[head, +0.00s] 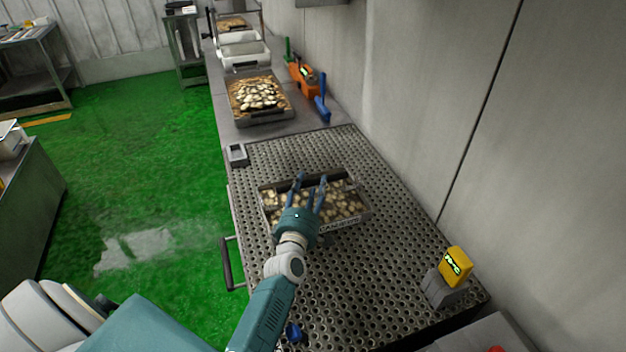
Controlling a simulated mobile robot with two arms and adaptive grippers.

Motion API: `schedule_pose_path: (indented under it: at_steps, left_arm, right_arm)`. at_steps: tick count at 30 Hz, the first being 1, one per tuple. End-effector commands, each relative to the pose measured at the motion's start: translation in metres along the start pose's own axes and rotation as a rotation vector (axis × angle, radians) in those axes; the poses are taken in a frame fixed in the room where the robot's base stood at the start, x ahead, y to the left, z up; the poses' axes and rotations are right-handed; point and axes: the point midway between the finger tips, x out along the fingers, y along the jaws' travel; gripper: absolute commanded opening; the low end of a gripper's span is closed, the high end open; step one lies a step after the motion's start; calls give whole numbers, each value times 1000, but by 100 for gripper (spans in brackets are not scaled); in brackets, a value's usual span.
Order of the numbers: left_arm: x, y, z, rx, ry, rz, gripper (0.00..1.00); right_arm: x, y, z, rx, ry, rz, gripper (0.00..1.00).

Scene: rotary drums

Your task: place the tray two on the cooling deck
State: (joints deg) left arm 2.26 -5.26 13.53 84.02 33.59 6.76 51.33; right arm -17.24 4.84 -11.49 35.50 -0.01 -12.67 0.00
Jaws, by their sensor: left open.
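A shallow metal tray (345,221) filled with small pale pieces rests on the perforated metal cooling deck (300,265). A label shows on its near side, but I cannot read a number on it. My left gripper (311,180) is open over the tray, with its fingers spread above the pieces and pointing toward the far rim. The gripper hides part of the tray's near side. I cannot tell whether the fingers touch the tray. My right gripper is not in view.
Another tray (268,117) of pale pieces stands on the counter beyond the deck, with white bins (245,55) farther back. Orange (303,80) and blue tools lie by the wall. A yellow display (456,264) stands at the deck's right.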

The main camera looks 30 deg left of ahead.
Motion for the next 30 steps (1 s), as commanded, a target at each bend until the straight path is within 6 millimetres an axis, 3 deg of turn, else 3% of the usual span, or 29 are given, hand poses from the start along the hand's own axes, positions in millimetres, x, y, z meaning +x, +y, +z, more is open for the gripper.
schedule_pose_path:
  at_steps: [6, 12, 18, 30]
  left_arm:
    - [-51, 2, 0, 1, -1, -3, 46]
    - [-84, 1, 0, -1, -1, -2, 46]
    - [-98, 2, 1, -2, -1, 1, 46]
    - [-97, 0, -3, 18, -7, 1, 46]
  right_arm:
    - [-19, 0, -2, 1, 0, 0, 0]
    - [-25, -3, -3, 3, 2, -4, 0]
    - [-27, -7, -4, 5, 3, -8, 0]
    - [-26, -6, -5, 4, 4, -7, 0]
